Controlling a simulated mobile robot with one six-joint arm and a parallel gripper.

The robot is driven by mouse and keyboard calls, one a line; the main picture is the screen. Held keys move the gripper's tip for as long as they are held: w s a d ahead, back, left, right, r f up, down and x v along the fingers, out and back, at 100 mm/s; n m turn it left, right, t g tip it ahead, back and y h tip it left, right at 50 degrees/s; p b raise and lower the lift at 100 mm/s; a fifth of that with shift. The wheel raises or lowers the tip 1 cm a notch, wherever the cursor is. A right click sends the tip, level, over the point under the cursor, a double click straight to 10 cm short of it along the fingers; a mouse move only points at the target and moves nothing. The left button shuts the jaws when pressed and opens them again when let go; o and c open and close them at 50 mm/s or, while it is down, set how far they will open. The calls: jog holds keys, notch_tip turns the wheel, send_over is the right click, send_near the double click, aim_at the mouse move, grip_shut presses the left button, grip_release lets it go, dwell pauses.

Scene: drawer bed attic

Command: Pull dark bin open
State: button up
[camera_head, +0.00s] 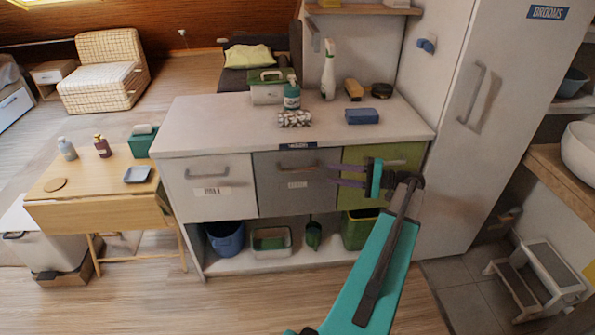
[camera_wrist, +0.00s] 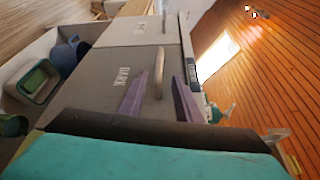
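The dark bin is the grey middle front (camera_head: 268,190) of the white counter unit, with a bar handle (camera_head: 298,170) across its upper part. It looks shut, flush with its neighbours. In the wrist view the dark bin's front (camera_wrist: 112,82) reads "DARK", and its handle (camera_wrist: 159,72) stands between my two purple fingers. My gripper (camera_head: 332,176) is open, its fingers pointing left just right of the handle in the head view. In the wrist view my gripper (camera_wrist: 161,76) has a wide gap. I cannot tell whether either finger touches the handle.
A white bin front (camera_head: 207,188) is left and a green one (camera_head: 385,160) right. The lower shelf holds a blue bucket (camera_head: 226,238) and tubs. A wooden table (camera_head: 95,185) is left; floor in front is clear.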

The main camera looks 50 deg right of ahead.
aim_at(302, 170)
jog(key=shift+w, duration=0.1)
jog(key=shift+p+x, duration=0.55)
jog(key=shift+x, duration=6.25)
jog(key=shift+c, duration=0.3)
grip_shut()
